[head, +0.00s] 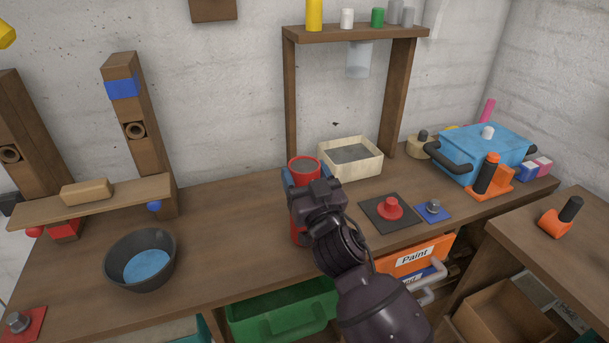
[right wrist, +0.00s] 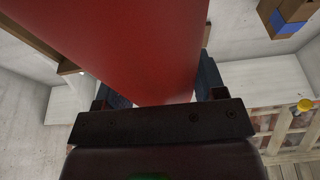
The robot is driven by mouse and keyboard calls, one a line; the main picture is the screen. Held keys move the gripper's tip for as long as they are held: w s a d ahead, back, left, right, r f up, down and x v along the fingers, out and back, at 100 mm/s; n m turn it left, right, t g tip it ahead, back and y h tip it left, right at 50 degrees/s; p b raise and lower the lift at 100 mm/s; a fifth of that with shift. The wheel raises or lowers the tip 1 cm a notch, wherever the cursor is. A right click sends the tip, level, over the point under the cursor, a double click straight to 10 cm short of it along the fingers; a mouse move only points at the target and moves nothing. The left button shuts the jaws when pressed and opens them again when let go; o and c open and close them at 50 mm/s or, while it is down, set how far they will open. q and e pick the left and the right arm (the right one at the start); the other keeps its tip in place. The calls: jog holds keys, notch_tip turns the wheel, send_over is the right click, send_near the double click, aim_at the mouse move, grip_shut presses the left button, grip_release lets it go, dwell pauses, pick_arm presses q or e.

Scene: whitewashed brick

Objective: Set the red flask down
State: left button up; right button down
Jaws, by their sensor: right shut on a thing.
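The red flask (head: 297,232) stands out in the head view near the middle of the workbench, upright or close to it, with its round open top showing. My right gripper (head: 301,184) is shut on it, with its fingers around the upper part. The gripper and wrist hide much of the flask's right side. In the right wrist view the red flask (right wrist: 130,40) fills the upper middle between the two dark fingers. I cannot tell whether its base touches the bench. My left gripper is not in view.
The workbench (head: 225,215) is clear left of the flask, up to a dark bowl (head: 113,270). A pale box (head: 365,167) stands behind. Right of my arm are a dark plate with a red knob (head: 391,209) and a blue cooler (head: 485,160). A shelf frame (head: 292,100) rises behind.

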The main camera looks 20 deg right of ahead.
jog(key=shift+f, duration=0.15)
jog(key=shift+c, duration=1)
grip_release()
jog(key=b+v, duration=0.1)
jog(key=v, duration=1.1)
jog(key=s+d+f+g, duration=0.3)
jog(key=s+f, duration=0.2)
jog(key=f, duration=0.4)
jog(key=s+d+f+g, duration=0.3)
jog(key=s+f, duration=0.2)
jog(key=f, duration=0.5)
jog(key=s+d+f+g, duration=0.4)
jog(key=s+f, duration=0.1)
jog(key=f, duration=0.5)
jog(key=shift+s+n+h, duration=0.3)
jog(key=shift+s+h, duration=0.05)
jog(key=shift+h, duration=0.05)
